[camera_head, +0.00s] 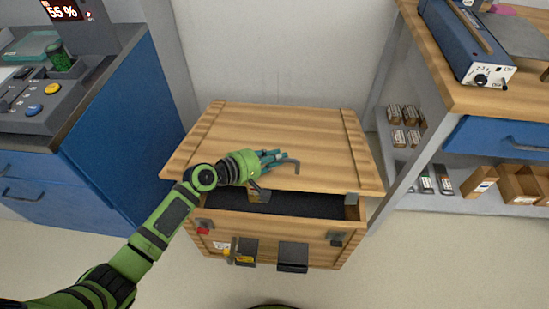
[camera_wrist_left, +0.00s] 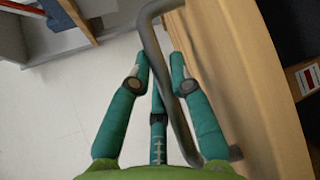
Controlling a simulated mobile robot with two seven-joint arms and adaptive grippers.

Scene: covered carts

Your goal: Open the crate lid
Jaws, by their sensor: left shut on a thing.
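The wooden crate (camera_head: 275,238) stands on the floor against the wall in the head view. Its plank lid (camera_head: 285,135) is raised at the front, and a dark gap shows the crate's inside (camera_head: 300,207). My left gripper (camera_head: 277,160) is at the lid's front edge, shut on the grey bent lid handle (camera_head: 291,165). In the left wrist view the handle bar (camera_wrist_left: 163,75) runs between my teal fingers, beside the lid's wood (camera_wrist_left: 235,70). Parts of the handle are hidden by the fingers. My right gripper is not in view.
A blue cabinet (camera_head: 125,120) with a control panel stands at left. A workbench (camera_head: 480,95) with a blue device (camera_head: 465,40) and shelves of small boxes (camera_head: 480,181) stands at right. Latches (camera_head: 293,255) hang on the crate's front. Floor in front is clear.

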